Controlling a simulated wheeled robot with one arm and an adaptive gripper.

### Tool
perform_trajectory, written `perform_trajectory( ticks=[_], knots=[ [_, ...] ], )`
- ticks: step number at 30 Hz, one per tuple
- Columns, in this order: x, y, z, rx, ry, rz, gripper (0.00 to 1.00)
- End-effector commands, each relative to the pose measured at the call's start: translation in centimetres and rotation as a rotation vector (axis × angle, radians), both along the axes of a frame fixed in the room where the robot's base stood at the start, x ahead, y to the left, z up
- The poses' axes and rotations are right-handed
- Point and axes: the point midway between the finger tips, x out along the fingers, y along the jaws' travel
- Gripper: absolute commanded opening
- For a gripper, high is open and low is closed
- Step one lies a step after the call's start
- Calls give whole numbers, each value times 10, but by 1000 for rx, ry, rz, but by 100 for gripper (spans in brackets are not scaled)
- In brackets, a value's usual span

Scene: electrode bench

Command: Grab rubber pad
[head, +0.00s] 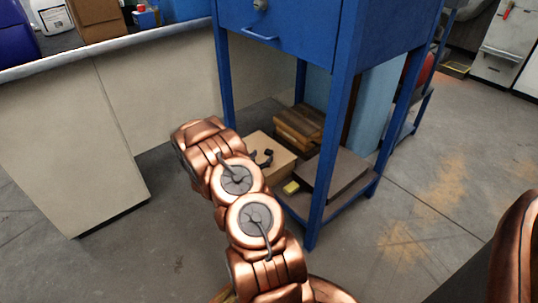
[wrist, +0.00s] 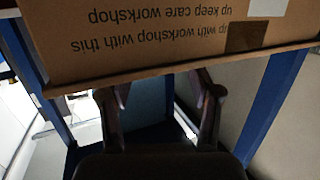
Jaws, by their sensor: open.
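I cannot identify a rubber pad for certain in either view. A dark flat slab (head: 337,176) lies on the low shelf of the blue bench at the right, and a small yellow block (head: 291,187) sits beside it; I cannot tell whether either is the pad. My gripper (head: 265,157) shows as small dark fingers in front of a cardboard box (head: 272,145). In the wrist view my gripper (wrist: 165,98) is open, with its two fingers spread and nothing visible between them. The cardboard box (wrist: 170,62), with upside-down printing, fills the upper part of that view, just beyond the fingertips.
The blue bench (head: 325,35) stands over the shelf, and its front leg (head: 328,155) rises close to my arm's right. Brown wooden blocks (head: 302,125) are stacked behind the box. A beige cabinet (head: 165,105) stands at the left. Grey floor (head: 440,200) at the right is clear.

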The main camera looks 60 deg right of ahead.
Motion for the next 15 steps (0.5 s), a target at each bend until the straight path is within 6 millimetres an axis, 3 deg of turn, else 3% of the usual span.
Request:
perform_trajectory(
  ticks=[9,15],
  knots=[
    [1,-33,-10,2,0,-3,63],
    [2,-41,-10,1,1,-1,63]
  ],
)
